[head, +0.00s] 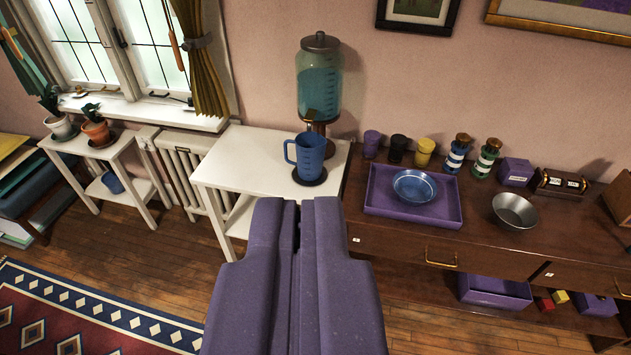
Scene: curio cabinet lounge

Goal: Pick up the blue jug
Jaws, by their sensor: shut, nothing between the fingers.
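The blue jug (310,155) stands upright on a round dark coaster (309,177) on the white table (241,157). Its handle points left, and markings show on its side. The jug is just in front of a glass drink dispenser (319,85) holding blue-green liquid, below or near its tap. My purple gripper (299,204) is at the lower middle, pointing toward the jug. Its fingers are shut with nothing between them. In the picture the fingertips end a little below the jug and coaster; the gripper does not hold the jug.
A dark wooden sideboard (400,237) on the right carries a purple tray (447,212) with a blue bowl (415,186), a metal bowl (515,210), cups and striped bottles. A radiator (184,170) and a plant stand (150,190) are at left. The white table's left part is bare.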

